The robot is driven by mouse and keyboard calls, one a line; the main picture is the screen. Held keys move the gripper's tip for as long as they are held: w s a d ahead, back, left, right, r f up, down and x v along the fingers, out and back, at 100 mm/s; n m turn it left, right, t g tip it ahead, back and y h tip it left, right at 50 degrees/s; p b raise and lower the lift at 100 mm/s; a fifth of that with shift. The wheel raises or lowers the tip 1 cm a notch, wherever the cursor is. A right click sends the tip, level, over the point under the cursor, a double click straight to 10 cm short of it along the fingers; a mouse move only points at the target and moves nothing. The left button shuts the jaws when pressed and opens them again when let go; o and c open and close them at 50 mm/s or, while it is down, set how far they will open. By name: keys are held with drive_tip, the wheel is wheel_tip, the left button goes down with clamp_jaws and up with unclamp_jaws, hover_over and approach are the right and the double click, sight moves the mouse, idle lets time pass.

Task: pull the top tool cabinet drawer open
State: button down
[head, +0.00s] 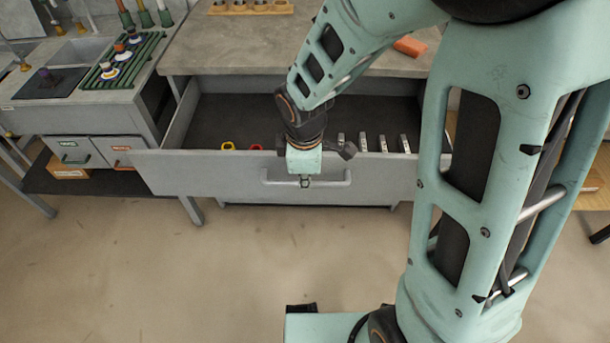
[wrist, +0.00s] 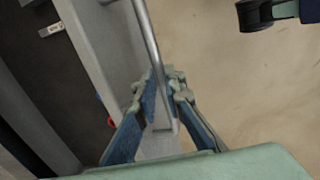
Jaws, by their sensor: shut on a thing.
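The top drawer (head: 215,172) of the tool cabinet stands pulled out from under the grey worktop, and its dark inside shows. Its front carries a grey bar handle (head: 335,183). My gripper (head: 305,181) is at the middle of this handle. In the wrist view the bar handle (wrist: 147,35) runs down between the two fingers of my gripper (wrist: 165,85), which are shut on it. The drawer front (wrist: 100,55) lies just left of the fingers there. Part of the handle is hidden behind my gripper in the head view.
In the drawer lie a yellow item (head: 228,146), a red item (head: 256,147) and several pale metal pieces (head: 363,143). A wooden block rack (head: 250,8) and an orange block (head: 409,46) are on the worktop. A sink bench (head: 75,115) stands left. The floor (head: 240,255) in front is clear.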

drive_tip(key=c, duration=2)
unclamp_jaws()
drive_tip(key=shift+s+r, duration=0.25)
drive_tip(key=shift+r, duration=1)
drive_tip(key=shift+s+r, duration=0.2)
drive_tip(key=shift+r, duration=1)
drive_tip(key=shift+s+r, duration=0.25)
drive_tip(key=shift+r, duration=1)
